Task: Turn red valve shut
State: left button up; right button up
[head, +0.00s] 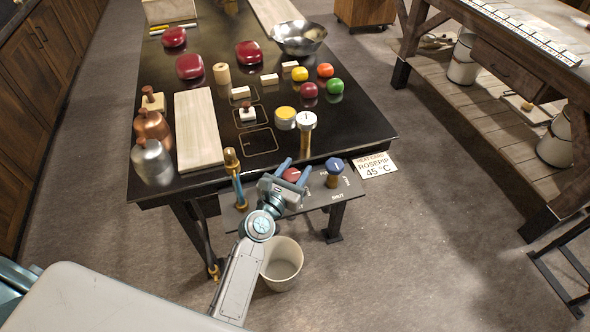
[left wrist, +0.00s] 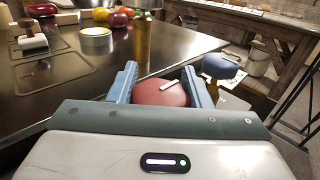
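The red valve (head: 291,174) is a round red knob with a white pointer mark, on a grey panel (head: 318,190) below the table's front edge. My left gripper (head: 294,167) is at it, with its two blue fingers apart on either side of the knob. In the left wrist view the red valve (left wrist: 160,93) fills most of the gap between the fingers (left wrist: 159,75); whether they touch it I cannot tell. The pointer slants up to the right there. The panel carries a "SHUT" label; the red valve's own lettering is mostly hidden. My right gripper is out of view.
A pale bucket (head: 282,264) is on the floor below.

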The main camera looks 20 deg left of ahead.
pick_arm(q)
jog(key=shift+c, duration=1.4)
jog(key=m+h+b, duration=0.2)
jog(key=shift+f+g+h, duration=0.25)
jog(key=shift+g+h, duration=0.05)
jog(key=shift+h, duration=0.1)
jog(key=m+g+h, duration=0.1)
jog(key=m+g+h+b, duration=0.1)
jog(key=h, duration=0.1)
jog(key=shift+s+d+r+h, duration=0.15)
jog(key=shift+d+r+h, duration=0.05)
jog(key=shift+d+h, duration=0.1)
jog(key=shift+m, duration=0.3)
jog(key=o, duration=1)
